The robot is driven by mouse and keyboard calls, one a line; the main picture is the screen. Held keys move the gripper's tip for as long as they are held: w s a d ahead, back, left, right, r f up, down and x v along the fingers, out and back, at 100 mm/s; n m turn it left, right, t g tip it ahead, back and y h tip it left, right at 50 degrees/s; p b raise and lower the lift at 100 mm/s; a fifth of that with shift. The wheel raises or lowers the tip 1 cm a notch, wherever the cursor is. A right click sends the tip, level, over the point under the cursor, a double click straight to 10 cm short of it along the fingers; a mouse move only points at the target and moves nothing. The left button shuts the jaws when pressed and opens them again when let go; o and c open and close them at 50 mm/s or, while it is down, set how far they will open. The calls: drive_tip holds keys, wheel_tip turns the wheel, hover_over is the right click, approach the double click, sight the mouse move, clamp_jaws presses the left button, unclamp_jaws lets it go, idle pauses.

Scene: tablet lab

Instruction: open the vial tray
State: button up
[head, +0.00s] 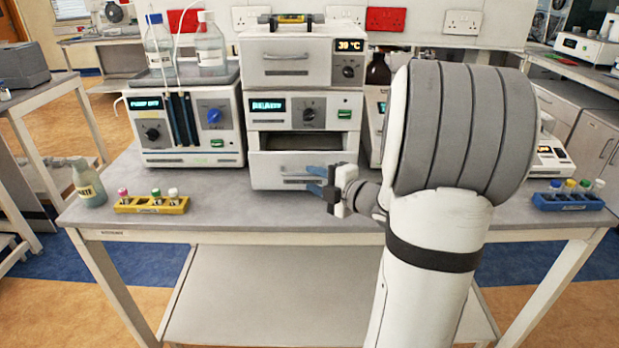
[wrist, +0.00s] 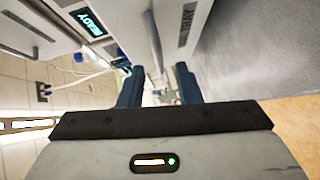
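The vial tray (head: 268,165) is the pale lower drawer of the middle instrument, with a horizontal bar handle (head: 291,182) on its front. A dark gap shows just above its front; I cannot tell whether this is a recess or the drawer standing slightly out. My gripper (head: 315,181) is at the right part of the handle, with its blue fingers apart, one higher than the other. In the wrist view the handle bar (wrist: 154,42) runs in line with the space between the open fingers (wrist: 158,80). Contact with the bar cannot be made out.
The instrument's upper drawer (head: 288,62) and knob panel (head: 275,106) are above. A pump unit with bottles (head: 185,125) stands to the left. A yellow vial rack (head: 152,205) and a blue vial rack (head: 567,202) sit near the bench front. The bench before the tray is clear.

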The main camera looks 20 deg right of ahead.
drive_tip(key=v, duration=0.5)
drive_tip(key=shift+w, duration=0.1)
idle(0.3)
drive_tip(key=s+a+r+m+g+h+p, duration=0.1)
drive_tip(key=s+a+m+g+h+p, duration=0.4)
drive_tip(key=s+a+m+g, duration=0.7)
drive_tip(key=s+a+m+p, duration=0.1)
drive_tip(key=s+a+m, duration=0.3)
drive_tip(key=s+m, duration=0.2)
drive_tip(key=shift+r+m+g+h, duration=0.3)
drive_tip(key=shift+m+h, duration=0.1)
drive_tip(key=shift+m, duration=0.8)
drive_tip(key=shift+s+r, duration=0.1)
drive_tip(key=shift+s, duration=0.05)
